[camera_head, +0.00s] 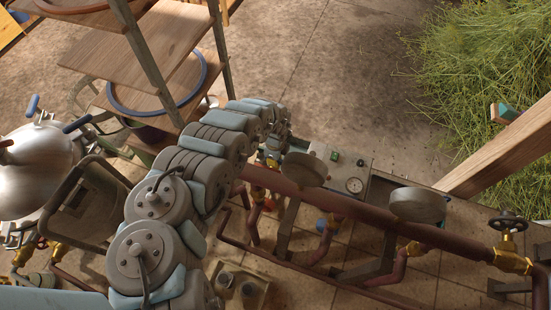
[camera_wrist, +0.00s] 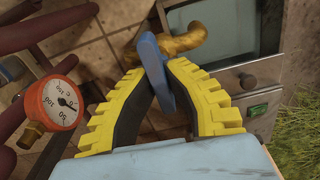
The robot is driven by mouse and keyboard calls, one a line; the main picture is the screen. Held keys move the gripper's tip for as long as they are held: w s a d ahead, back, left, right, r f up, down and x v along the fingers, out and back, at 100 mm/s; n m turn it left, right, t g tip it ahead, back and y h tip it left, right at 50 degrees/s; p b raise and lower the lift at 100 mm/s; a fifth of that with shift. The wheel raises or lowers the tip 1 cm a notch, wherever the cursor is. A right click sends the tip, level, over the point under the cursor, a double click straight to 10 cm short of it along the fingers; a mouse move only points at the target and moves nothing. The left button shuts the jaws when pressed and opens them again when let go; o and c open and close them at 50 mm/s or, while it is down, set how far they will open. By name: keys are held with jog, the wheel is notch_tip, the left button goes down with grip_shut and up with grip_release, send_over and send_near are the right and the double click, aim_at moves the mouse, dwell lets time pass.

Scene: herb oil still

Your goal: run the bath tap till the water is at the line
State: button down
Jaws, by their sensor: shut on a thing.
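In the wrist view, my gripper (camera_wrist: 158,72) has yellow ribbed fingers with dark inner pads. They are closed on a blue lever handle (camera_wrist: 151,52), which sits between the fingertips. A brass tap body (camera_wrist: 186,41) shows just behind the handle, and the lever appears to belong to it. In the head view my own arm covers most of the spot where the gripper works, beside a pale control box (camera_head: 337,176). No water surface and no level line can be made out in either view.
An orange-rimmed gauge (camera_wrist: 61,102) is left of my gripper in the wrist view. A thick brown pipe (camera_head: 380,222) with brass valves runs along the right. A wooden shelf rack (camera_head: 136,62) and a steel vessel (camera_head: 38,170) stand left. Cut herbs (camera_head: 490,75) lie at upper right.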

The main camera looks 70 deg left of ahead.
jog(key=c, duration=1.1)
grip_release()
jog(key=shift+r, duration=6)
